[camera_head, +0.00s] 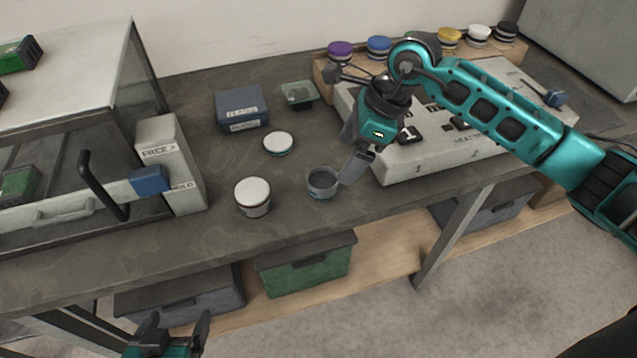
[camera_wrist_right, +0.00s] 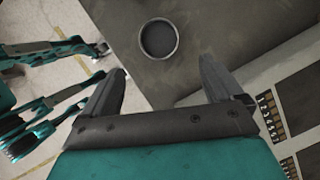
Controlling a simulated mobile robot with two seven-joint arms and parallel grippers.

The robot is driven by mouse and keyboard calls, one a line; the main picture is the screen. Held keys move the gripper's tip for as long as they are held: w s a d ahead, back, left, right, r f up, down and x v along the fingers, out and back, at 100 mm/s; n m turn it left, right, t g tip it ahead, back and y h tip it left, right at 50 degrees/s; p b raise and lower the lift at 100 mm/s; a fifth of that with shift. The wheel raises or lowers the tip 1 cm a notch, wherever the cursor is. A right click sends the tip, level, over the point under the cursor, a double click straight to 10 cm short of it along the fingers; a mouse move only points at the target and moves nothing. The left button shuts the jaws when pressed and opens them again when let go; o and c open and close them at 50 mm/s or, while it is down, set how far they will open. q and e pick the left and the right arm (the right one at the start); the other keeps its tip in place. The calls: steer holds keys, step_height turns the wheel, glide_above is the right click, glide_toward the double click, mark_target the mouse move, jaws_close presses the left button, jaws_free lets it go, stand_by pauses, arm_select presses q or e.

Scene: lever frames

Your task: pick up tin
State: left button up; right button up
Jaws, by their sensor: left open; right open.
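An open, dark grey round tin (camera_head: 322,184) stands upright near the front edge of the bench, and it also shows in the right wrist view (camera_wrist_right: 159,39). A white-lidded tin (camera_head: 253,197) stands to its left, and a lower white-topped round piece (camera_head: 278,143) lies behind. My right gripper (camera_head: 345,160) is open and empty, just right of the open tin. In the right wrist view the open tin appears beyond the fingertips (camera_wrist_right: 163,70), between their lines; I cannot tell if a finger touches it. My left gripper (camera_head: 181,318) is open and empty, low in front of the bench.
A white device (camera_head: 455,150) stands close on the right, under my right arm. A glass-fronted cabinet (camera_head: 60,70) with a grey press block (camera_head: 170,150) stands left. A blue box (camera_head: 241,106) and a small green tray (camera_head: 299,94) are behind. Coloured-lid jars line a wooden rack.

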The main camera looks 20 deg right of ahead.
mark_target(320, 182)
steer(key=x, duration=0.3)
steer(key=shift+a+f, duration=0.2)
steer(key=shift+f, duration=0.1)
steer(key=x, duration=0.3)
steer(key=a+x, duration=0.1)
steer(key=x, duration=0.1)
steer(key=shift+w, duration=0.3)
steer(key=c, duration=1.2)
steer(key=shift+o, duration=0.2)
steer(key=shift+r, duration=0.1)
